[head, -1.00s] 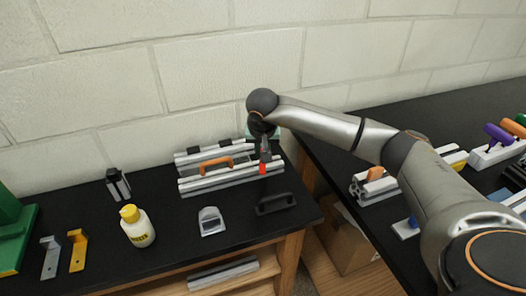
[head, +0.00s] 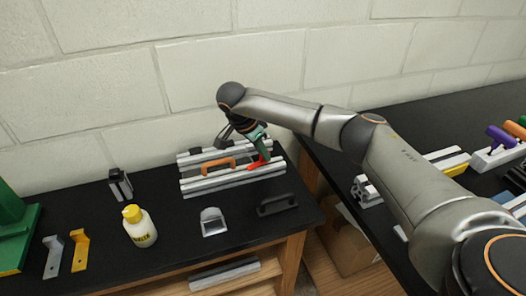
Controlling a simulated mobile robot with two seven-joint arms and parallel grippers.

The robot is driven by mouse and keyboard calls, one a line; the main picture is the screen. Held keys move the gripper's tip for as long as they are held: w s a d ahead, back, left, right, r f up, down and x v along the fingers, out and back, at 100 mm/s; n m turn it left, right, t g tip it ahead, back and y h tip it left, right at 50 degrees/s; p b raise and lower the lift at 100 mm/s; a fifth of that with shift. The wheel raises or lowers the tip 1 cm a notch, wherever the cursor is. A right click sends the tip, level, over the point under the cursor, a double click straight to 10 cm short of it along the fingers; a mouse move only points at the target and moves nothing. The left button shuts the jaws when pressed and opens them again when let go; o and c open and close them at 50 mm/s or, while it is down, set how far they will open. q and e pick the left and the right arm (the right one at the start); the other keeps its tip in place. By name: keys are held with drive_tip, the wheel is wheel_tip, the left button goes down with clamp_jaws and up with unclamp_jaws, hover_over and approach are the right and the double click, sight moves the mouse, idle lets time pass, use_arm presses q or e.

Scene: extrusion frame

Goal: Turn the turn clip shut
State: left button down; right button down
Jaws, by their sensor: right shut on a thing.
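The extrusion frame (head: 232,181) lies on the left black table against the wall, with pale metal rails. The red turn clip (head: 256,165) is at its right end, partly covered by my gripper. Its exact angle is hard to make out. My right gripper (head: 262,154) reaches down from above, tilted, and is shut on the turn clip. Its fingertips are small and partly hidden in this view. My left gripper is not in view.
An orange handle (head: 217,163) stands on the frame, left of the clip. A black handle (head: 277,205), a grey bracket (head: 213,222) and a yellow-capped bottle (head: 139,228) stand in front. A gap separates this table from the right one.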

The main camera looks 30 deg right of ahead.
drive_tip(key=shift+w+m+g, duration=0.15)
drive_tip(key=shift+m+g, duration=0.45)
drive_tip(key=shift+m, duration=1)
drive_tip(key=shift+r, duration=0.1)
drive_tip(key=shift+d, duration=0.1)
drive_tip(key=c, duration=0.9)
unclamp_jaws()
drive_tip(key=b+v, duration=0.1)
drive_tip(key=v, duration=1.1)
drive_tip(key=shift+r, duration=0.2)
